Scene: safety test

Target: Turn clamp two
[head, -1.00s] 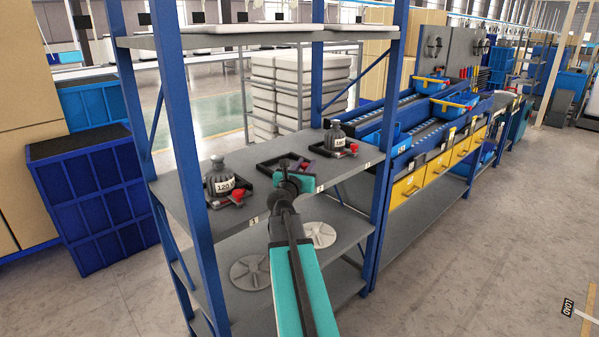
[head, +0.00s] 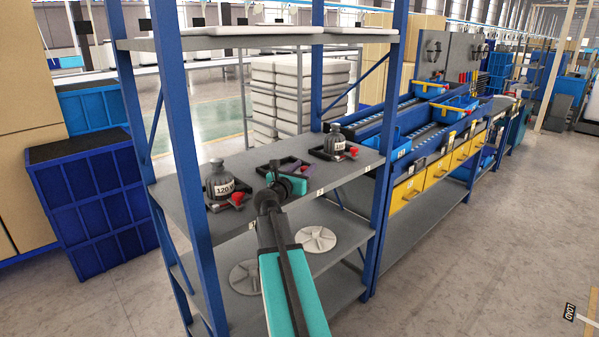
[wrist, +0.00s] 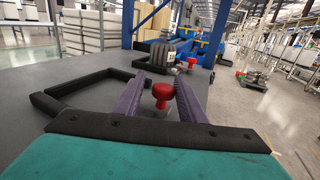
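The middle station, above shelf label 2 (head: 320,190), has an empty black frame (wrist: 62,84) and a red clamp knob (wrist: 163,92); the knob also shows in the head view (head: 305,169). My gripper (wrist: 161,78) is open, its two purple fingers pointing forward. In the wrist view the knob stands between the fingers, with a gap visible on each side. Whether the fingers are level with the knob is hard to tell. In the head view my teal gripper body (head: 288,182) is over the front of the middle station and partly hides it.
A dark weight (head: 219,180) with a red clamp (head: 237,198) sits at the left station. Another weight (head: 334,139) with a red clamp (head: 353,151) sits at the right station. A blue post (head: 391,150) rises right of the shelf. Round pale discs (head: 318,239) lie below.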

